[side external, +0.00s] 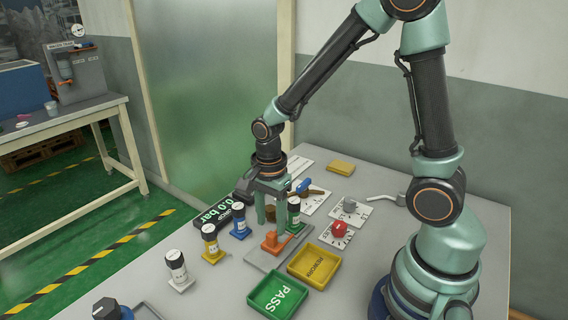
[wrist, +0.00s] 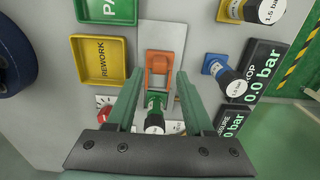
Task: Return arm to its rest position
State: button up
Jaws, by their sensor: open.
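My gripper (side external: 270,222) hangs pointing down over the work table in the side external view, its two green fingers apart. In the wrist view the open fingers (wrist: 156,76) show a column with a green band (wrist: 155,103) in the gap between them. That green column (side external: 294,214) stands upright beside the fingers in the side view. Neither view shows clearly whether the fingers touch it. An orange clamp (side external: 275,241) sits on a grey plate just in front of the column; it also shows in the wrist view (wrist: 158,60).
Columns with blue (side external: 239,224), yellow (side external: 211,246) and white (side external: 178,270) bands stand to the left. A green PASS tray (side external: 253,303) and yellow REWORK tray (side external: 292,271) lie in front. A black 0.0 bar display (side external: 196,219) and a red knob (side external: 339,229) are nearby.

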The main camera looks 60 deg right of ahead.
jog(key=shift+r, duration=0.7)
jog(key=shift+r, duration=0.1)
jog(key=shift+r+n, duration=0.3)
jog(key=shift+r, duration=0.05)
jog(key=s+r+n+t, duration=0.2)
jog(key=r+n, duration=0.5)
jog(key=n, duration=0.1)
jog(key=s+d+r+n+t, duration=0.1)
jog(key=s+r+n+t, duration=0.1)
jog(key=r+n, duration=0.6)
jog(key=shift+s+n+t, duration=0.25)
jog(key=shift+n+t, duration=0.45)
jog(key=shift+t, duration=0.1)
jog(key=shift+d, duration=0.1)
